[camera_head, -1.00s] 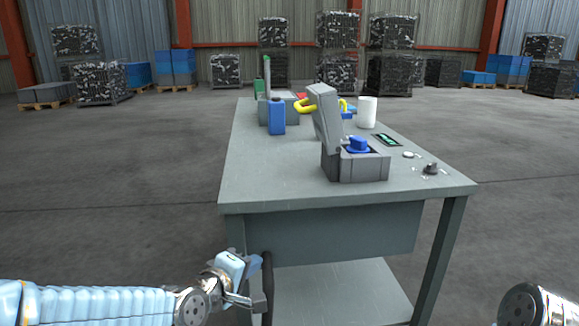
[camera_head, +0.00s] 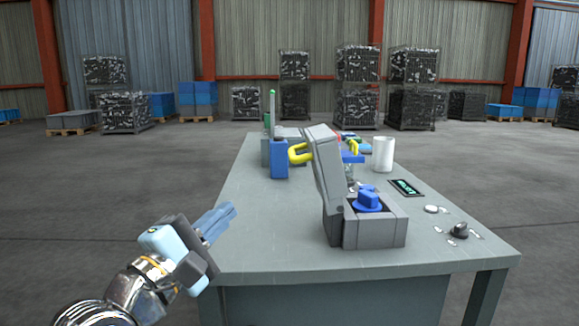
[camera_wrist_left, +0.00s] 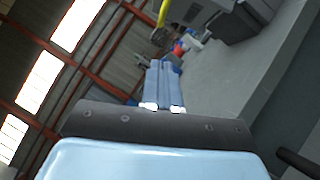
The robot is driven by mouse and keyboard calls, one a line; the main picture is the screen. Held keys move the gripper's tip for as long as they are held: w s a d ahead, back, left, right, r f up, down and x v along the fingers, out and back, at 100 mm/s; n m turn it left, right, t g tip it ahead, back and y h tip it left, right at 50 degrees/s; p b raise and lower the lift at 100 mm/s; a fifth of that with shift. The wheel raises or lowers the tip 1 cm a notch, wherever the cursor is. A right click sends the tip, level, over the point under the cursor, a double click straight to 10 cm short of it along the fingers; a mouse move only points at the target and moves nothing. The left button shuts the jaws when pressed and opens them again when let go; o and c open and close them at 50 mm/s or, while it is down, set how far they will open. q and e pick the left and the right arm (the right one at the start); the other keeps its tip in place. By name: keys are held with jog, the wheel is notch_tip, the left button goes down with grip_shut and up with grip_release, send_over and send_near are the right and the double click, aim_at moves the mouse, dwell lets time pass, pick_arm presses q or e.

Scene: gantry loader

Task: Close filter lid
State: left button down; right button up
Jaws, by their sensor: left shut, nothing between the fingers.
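The filter housing is a grey box (camera_head: 376,232) on the near part of the table, with a blue knob-shaped part (camera_head: 368,199) inside its open top. Its grey lid (camera_head: 328,176) stands up, tilted slightly back to the left, with a yellow handle (camera_head: 300,153) on its left side. My left gripper (camera_head: 226,211) is shut and empty, at the table's left edge, left of the lid and apart from it. Its closed blue fingers (camera_wrist_left: 163,84) also show in the left wrist view, where a yellow curve (camera_wrist_left: 162,14) and grey parts appear at the top. My right gripper is out of view.
The table (camera_head: 270,235) has free room between my left gripper and the housing. A blue bottle (camera_head: 279,159), a white cylinder (camera_head: 383,154), a dark display (camera_head: 406,188) and a black knob (camera_head: 459,231) are on it. Crate stacks stand far behind.

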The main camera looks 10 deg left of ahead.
pick_arm(q)
jog(key=s+d+r+p+x, duration=0.1)
jog(key=d+p+x, duration=0.1)
jog(key=x, duration=1)
jog(key=shift+w+d+p, duration=0.25)
jog(key=shift+d+p, duration=0.1)
jog(key=shift+p, duration=0.05)
jog(key=shift+r, duration=0.25)
